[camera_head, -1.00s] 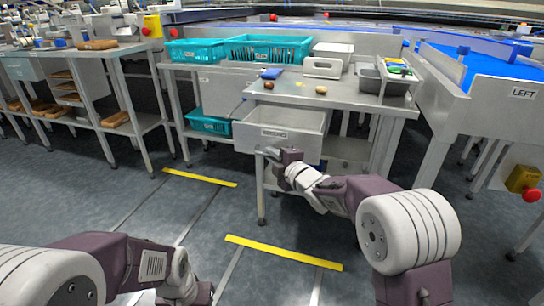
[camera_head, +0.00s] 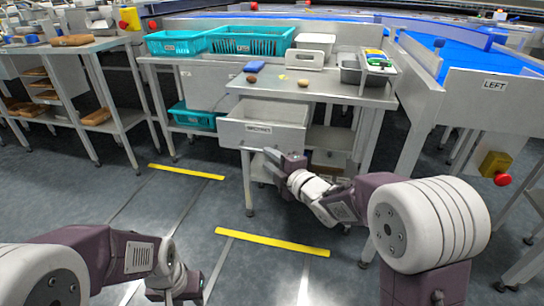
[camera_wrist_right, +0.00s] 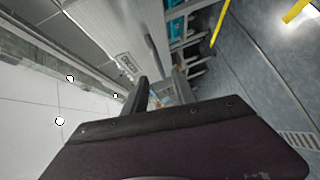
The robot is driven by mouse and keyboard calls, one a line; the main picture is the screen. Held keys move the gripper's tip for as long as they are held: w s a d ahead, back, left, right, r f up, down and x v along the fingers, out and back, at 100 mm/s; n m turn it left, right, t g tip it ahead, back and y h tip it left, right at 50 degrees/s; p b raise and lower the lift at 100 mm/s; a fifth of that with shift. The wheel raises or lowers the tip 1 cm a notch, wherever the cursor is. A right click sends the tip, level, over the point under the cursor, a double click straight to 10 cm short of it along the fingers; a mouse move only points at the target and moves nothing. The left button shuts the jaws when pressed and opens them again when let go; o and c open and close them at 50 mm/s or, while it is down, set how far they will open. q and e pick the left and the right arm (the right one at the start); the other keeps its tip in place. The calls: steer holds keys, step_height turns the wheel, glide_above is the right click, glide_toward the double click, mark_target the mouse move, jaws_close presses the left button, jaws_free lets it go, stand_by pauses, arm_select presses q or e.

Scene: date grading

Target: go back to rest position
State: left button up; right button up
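My right gripper (camera_head: 272,159) is in front of the open drawer (camera_head: 262,134) under the grading table (camera_head: 335,92), just below the drawer's labelled front. It is empty and apart from the drawer. In the right wrist view, its two fingers (camera_wrist_right: 160,94) stand apart with a gap between them. My left arm reaches in at the bottom left of the head view. Its wrist end (camera_head: 175,285) shows low over the floor, but its fingertips cannot be made out.
Two brown dates (camera_head: 251,79) (camera_head: 303,83) and a blue cloth-like item (camera_head: 254,66) lie on the table. Teal crates (camera_head: 250,42) stand behind. Floor with yellow strips (camera_head: 270,242) is clear in front.

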steer(key=shift+s+d, duration=0.25)
steer(key=shift+s, duration=0.3)
steer(key=shift+r, duration=0.15)
